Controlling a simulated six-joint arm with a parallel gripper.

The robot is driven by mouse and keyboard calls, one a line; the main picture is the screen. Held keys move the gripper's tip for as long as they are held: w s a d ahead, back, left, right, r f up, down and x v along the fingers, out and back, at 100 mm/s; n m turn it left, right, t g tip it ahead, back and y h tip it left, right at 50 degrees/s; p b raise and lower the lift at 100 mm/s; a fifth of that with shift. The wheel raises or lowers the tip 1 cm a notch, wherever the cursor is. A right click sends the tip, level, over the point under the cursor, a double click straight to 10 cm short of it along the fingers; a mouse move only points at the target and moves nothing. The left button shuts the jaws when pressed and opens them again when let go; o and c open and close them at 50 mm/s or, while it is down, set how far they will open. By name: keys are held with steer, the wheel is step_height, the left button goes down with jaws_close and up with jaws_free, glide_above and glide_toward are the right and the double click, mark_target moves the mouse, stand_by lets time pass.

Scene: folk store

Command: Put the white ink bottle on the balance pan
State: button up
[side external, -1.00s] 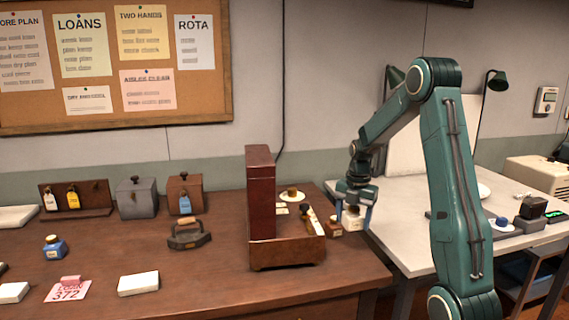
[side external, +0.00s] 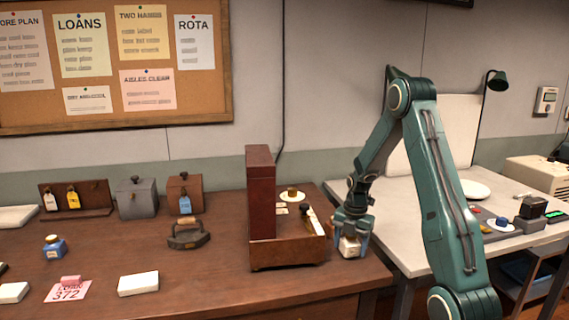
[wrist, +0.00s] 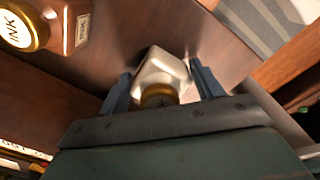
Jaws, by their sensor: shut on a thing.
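The white ink bottle (side external: 349,247) is between the fingers of my gripper (side external: 351,241), at the right end of the brown desk. In the wrist view my gripper (wrist: 162,87) has a finger on each side of the white bottle (wrist: 165,68), and its gold cap faces the camera. I cannot tell whether the bottle touches the desk. A white round plate (side external: 475,189) lies on the pale table to the right, apart from the bottle. I cannot tell whether it is the balance pan.
A tall dark red case with a wooden tray (side external: 288,252) stands just left of my gripper. A gold-capped ink bottle (wrist: 24,28) shows in the wrist view. A small dish with a blue-topped thing (side external: 501,225) and a dark device (side external: 533,207) are on the pale table.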

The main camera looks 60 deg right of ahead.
steer(key=shift+f, duration=0.3)
steer(key=shift+f, duration=0.15)
steer(key=o, duration=1.1)
steer(key=r, duration=1.3)
steer(key=shift+s+r, duration=0.2)
steer(key=shift+r, duration=0.2)
